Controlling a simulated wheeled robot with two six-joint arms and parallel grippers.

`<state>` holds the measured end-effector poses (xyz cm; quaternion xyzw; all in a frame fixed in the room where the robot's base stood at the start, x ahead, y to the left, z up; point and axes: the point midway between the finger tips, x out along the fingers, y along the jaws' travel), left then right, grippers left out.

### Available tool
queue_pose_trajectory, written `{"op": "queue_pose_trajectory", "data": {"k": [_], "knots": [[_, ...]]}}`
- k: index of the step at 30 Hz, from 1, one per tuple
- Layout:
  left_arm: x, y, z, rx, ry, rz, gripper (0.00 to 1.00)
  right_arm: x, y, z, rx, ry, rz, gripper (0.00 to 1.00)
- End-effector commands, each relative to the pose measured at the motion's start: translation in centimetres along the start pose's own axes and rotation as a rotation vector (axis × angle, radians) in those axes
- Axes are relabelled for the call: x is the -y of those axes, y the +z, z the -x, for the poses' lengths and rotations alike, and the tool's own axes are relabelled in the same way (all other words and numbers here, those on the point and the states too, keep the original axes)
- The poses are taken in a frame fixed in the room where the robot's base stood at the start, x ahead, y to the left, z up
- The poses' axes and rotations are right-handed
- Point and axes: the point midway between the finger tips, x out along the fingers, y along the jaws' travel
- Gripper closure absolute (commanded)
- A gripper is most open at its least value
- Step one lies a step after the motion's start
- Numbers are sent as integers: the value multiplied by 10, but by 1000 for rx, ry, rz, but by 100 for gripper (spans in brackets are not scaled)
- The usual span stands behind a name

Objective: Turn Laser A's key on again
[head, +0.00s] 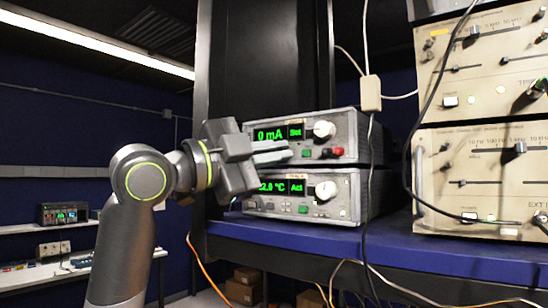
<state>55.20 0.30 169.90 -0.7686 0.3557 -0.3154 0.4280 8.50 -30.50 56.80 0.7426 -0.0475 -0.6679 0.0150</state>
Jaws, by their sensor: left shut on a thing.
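Two stacked grey instruments stand on the blue shelf. The upper unit (351,139) has a green display (269,134) reading 0 mA, with "Set" beside it, and a pale round knob (324,130). My left gripper (284,153) is in front of the upper unit's lower left front, its fingers reaching right against the panel. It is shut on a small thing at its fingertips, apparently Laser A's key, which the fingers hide. The small labels on the units are too small to read. My right gripper is not in view.
The lower unit (350,198) shows about 22.0 °C and "Act", partly behind my gripper. Beige instruments (480,130) stand stacked at the right. Cables, including a black one (408,150), hang between the stacks. The blue shelf (400,246) has a bare front edge.

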Motion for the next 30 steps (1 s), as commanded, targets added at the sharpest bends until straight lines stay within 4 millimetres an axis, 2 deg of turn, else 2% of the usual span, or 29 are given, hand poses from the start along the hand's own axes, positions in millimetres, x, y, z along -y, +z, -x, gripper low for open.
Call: {"op": "queue_pose_trajectory", "data": {"k": [15, 30], "knots": [[3, -1, 0, 1, 151, -365, 100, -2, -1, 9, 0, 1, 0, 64], [2, 0, 0, 2, 195, -467, 100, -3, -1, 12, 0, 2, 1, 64]]}}
